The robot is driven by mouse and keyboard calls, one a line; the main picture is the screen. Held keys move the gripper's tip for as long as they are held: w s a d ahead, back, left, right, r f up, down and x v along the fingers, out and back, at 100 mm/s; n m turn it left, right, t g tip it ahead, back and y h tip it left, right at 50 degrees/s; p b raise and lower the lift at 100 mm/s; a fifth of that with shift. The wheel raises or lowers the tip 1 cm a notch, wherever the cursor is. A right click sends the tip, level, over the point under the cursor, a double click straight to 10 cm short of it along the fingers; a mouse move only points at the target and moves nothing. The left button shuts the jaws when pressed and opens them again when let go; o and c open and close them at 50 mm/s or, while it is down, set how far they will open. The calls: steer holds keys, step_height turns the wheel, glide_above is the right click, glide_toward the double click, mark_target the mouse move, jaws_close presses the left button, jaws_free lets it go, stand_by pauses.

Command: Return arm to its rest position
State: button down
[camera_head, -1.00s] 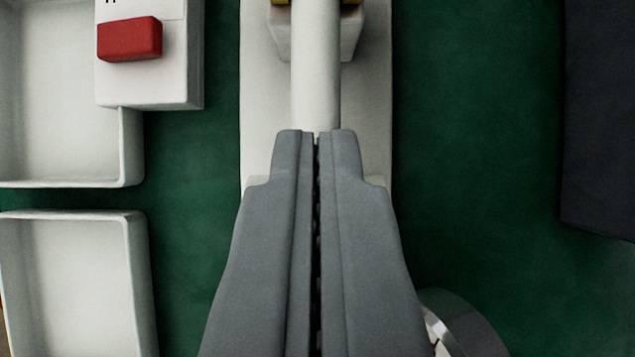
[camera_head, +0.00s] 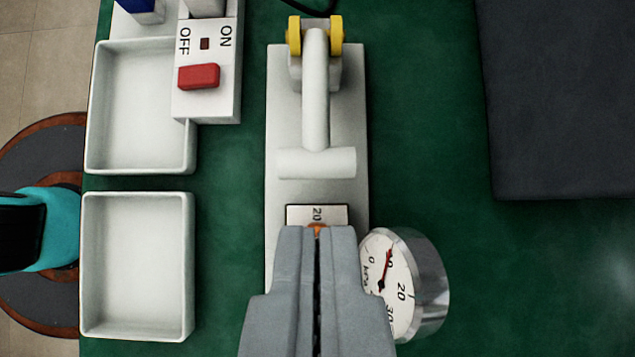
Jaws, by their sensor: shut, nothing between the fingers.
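My gripper (camera_head: 317,235) shows at the bottom centre, its two grey fingers shut together with nothing between them. It is over the near part of a white pump base plate (camera_head: 285,220). On that plate stands a white lever with a T-shaped handle (camera_head: 316,163) and yellow round ends (camera_head: 336,35) at its pivot. The handle is apart from my fingertips in the picture. A small label reading 20 (camera_head: 300,214) with an orange pointer lies just beyond the fingertips. My fingers hide the near part of the plate.
A round gauge (camera_head: 430,285) stands right of my gripper. Two empty white trays (camera_head: 188,160) (camera_head: 188,300) lie left. A white ON/OFF switch box (camera_head: 233,95) with a red switch (camera_head: 199,76) overlaps the upper tray. A dark panel (camera_head: 560,100) is at upper right. Green table (camera_head: 450,210) shows between.

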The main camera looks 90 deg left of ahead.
steer(key=s+d+r+m+t+h, duration=0.1)
steer(key=s+r+m+t+h, duration=0.2)
steer(key=s+m+t, duration=0.5)
steer(key=s+d+r+m+t+h, duration=0.1)
steer(key=s+r+m+t+h, duration=0.2)
steer(key=s, duration=1.7)
step_height(320, 180, up, 4)
steer(key=m+t, duration=0.6)
steer(key=shift+d+f+m+h, duration=0.2)
steer(key=shift+m+h, duration=0.2)
